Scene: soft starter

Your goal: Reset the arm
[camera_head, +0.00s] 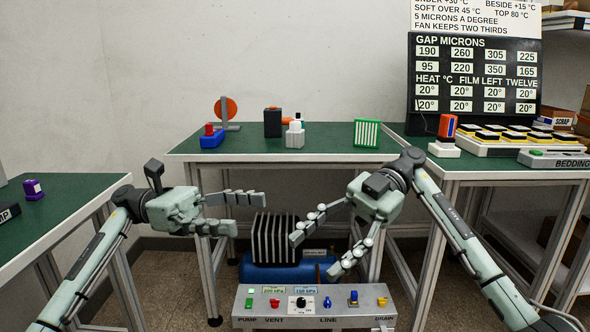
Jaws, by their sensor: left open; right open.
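My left gripper (250,198) is open and empty, with its fingers pointing right in front of the middle table. My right gripper (318,254) is open and empty, with its fingers pointing down and left above the control box. Both arms reach in from the lower corners and are held in the air, apart from each other. The grippers partly cover the space below the middle table.
The green-topped middle table (260,148) carries a blue-based device (212,141), a black block (272,123) and a green striped block (367,133). A control box (262,318) with knobs stands low in front of a black finned unit (274,238). Side tables flank both arms.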

